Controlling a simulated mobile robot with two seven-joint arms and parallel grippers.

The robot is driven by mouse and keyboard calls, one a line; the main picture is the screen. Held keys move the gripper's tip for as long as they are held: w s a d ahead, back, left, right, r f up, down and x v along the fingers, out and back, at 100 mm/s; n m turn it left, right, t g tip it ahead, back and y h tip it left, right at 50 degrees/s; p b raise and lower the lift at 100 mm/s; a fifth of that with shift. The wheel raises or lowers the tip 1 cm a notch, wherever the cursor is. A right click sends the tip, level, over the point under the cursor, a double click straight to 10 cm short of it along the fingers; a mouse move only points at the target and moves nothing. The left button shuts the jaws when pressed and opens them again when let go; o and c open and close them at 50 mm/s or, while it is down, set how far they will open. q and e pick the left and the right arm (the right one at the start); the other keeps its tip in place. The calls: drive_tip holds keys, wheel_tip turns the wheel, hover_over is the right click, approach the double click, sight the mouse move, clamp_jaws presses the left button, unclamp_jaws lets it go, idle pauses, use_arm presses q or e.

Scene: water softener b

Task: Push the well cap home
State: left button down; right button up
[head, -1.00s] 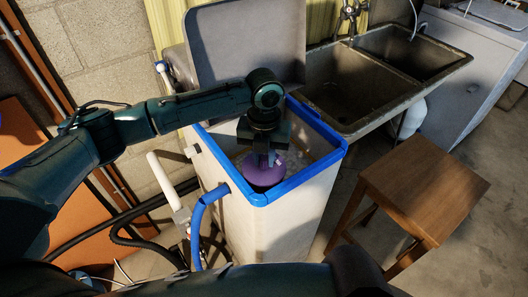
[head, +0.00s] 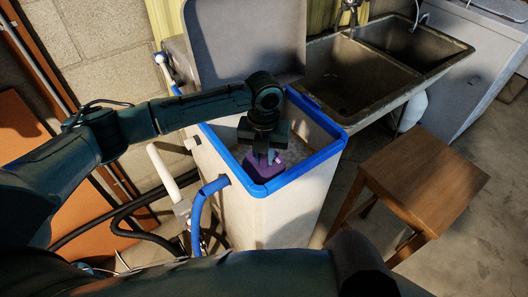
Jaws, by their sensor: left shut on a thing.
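The purple well cap (head: 265,171) is inside the open top of the white softener tank (head: 262,212) with the blue rim, near its front corner. The front rim hides its lower part. My left gripper (head: 266,157) reaches down into the tank from above, its fingers shut on the cap. What lies under the cap is hidden, so I cannot tell how it sits in the well. My right gripper is out of view.
The grey lid (head: 245,45) stands raised behind the tank. A double sink (head: 375,65) is at the back right and a wooden stool (head: 425,180) at the right. A blue hose (head: 197,215) and white pipe (head: 163,172) lie along the tank's left side.

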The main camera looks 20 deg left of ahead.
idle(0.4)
use_arm(q)
drive_tip(key=shift+p, duration=0.35)
drive_tip(key=shift+f, duration=0.3)
drive_tip(key=shift+f+b, duration=0.45)
drive_tip(key=shift+f, duration=0.3)
drive_tip(key=c, duration=1.2)
unclamp_jaws()
